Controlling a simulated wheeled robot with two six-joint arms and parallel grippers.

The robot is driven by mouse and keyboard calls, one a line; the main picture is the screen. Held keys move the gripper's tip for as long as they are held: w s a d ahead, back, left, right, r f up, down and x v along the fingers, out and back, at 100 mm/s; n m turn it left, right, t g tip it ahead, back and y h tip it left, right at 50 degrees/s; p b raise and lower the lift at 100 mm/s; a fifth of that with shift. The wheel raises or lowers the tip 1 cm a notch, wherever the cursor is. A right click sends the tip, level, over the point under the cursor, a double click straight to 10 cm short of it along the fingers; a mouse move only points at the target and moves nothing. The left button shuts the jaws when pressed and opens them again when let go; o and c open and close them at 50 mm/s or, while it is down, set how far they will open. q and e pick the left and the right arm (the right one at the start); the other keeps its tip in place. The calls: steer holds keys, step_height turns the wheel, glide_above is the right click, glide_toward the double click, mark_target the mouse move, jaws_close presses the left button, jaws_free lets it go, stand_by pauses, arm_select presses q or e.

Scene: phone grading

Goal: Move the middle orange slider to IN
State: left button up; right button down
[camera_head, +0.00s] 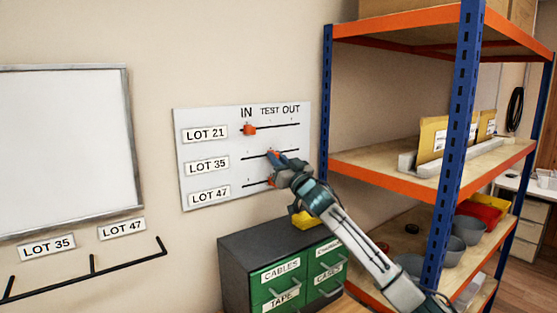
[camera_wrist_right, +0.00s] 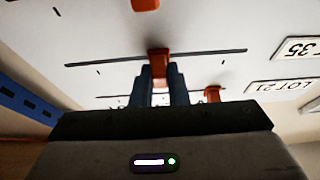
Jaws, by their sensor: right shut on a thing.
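A white board (camera_head: 190,120) on the wall has three dark tracks marked LOT 21, LOT 35 and LOT 47, under the headings IN, TEST and OUT. The middle orange slider (camera_head: 270,153), on the LOT 35 track, stands near the middle of its track, about below TEST. My right gripper (camera_head: 276,158) is at it and partly hides it. In the right wrist view, which shows the labels upside down, both fingers (camera_wrist_right: 160,88) are shut on the middle slider (camera_wrist_right: 159,58). My left gripper is not in view.
The LOT 21 slider (camera_head: 249,129) is at IN. The LOT 47 slider (camera_head: 271,181) is partly behind my right gripper. A cabinet with green drawers (camera_head: 281,270) stands below the board. A blue and orange shelf rack (camera_head: 327,100) stands close on the right.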

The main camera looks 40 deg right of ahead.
steer(key=a, duration=0.8)
steer(key=shift+w, duration=0.4)
steer(key=shift+d+f, duration=0.1)
steer(key=c, duration=1.7)
jaws_free()
steer(key=o, duration=0.3)
steer(key=shift+a, duration=0.3)
